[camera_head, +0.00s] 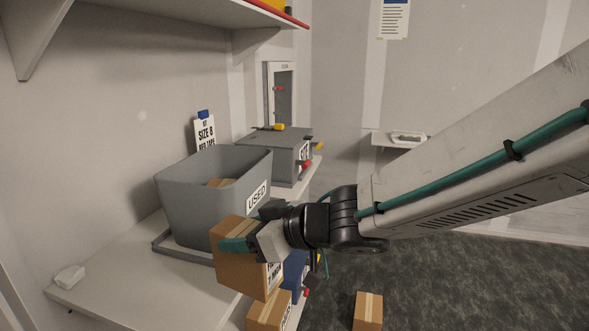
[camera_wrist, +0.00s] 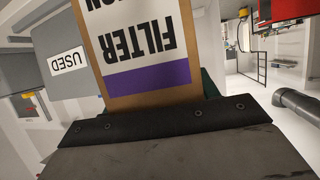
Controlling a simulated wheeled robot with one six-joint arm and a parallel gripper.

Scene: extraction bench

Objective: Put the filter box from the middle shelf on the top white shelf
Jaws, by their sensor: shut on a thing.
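My gripper (camera_head: 252,243) is shut on a brown cardboard filter box (camera_head: 238,277). In the wrist view the filter box (camera_wrist: 147,50) fills the upper middle, with a white label reading FILTER upside down and a purple band. In the head view the box is tilted, in front of the grey USED bin and over the front edge of the white shelf surface (camera_head: 130,270). I cannot tell whether it touches anything below. Part of an upper white shelf (camera_head: 215,14) with a red front edge shows at the top left.
The grey USED bin (camera_head: 175,207) stands left of my gripper. A grey case (camera_head: 277,155) with tools on it is behind. Another cardboard box (camera_head: 268,312) is below the held one, and one (camera_head: 368,311) is near the dark floor. A white block (camera_head: 69,277) lies at the left.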

